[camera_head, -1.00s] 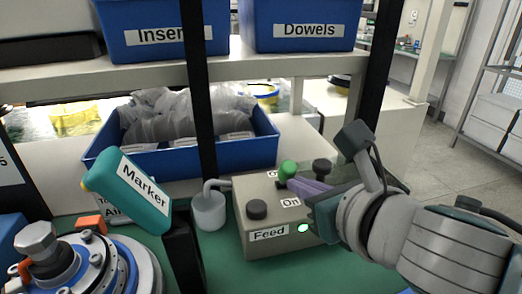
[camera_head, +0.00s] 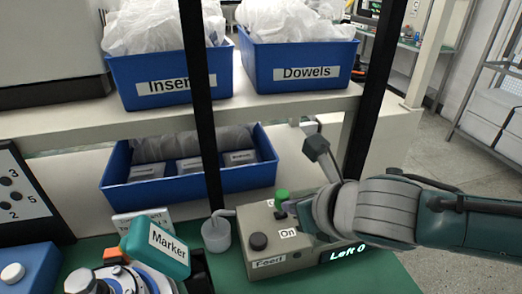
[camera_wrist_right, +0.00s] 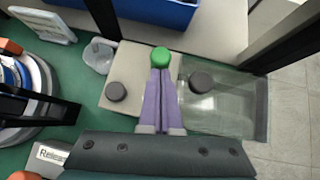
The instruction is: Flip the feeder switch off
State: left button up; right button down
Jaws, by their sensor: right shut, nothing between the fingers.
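The feeder box (camera_head: 257,240) is a beige control box labelled "Feed" on the green bench. A green-capped switch (camera_head: 281,195) stands on its top, at the far side from the "On" label (camera_head: 288,233). A second label beside the cap is partly hidden. My right gripper (camera_head: 290,207) reaches in from the right, over the box. In the right wrist view its purple fingers (camera_wrist_right: 160,88) are shut and empty, with their tips right at the green cap (camera_wrist_right: 160,57); contact is unclear. No lit green lamp shows on the box front. My left gripper is out of view.
A black knob (camera_head: 258,241) is on the box's near left. A clear-lidded part with a dark knob (camera_wrist_right: 201,82) adjoins it. Blue bins (camera_head: 170,82) fill the shelf.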

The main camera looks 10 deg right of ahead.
aim_at(288, 197)
jog(key=shift+w+r+p, duration=0.3)
jog(key=shift+w, duration=0.2)
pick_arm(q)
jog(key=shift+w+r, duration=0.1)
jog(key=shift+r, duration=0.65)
pick_arm(e)
jog(key=shift+w+r, duration=0.15)
jog(key=shift+w, duration=0.85)
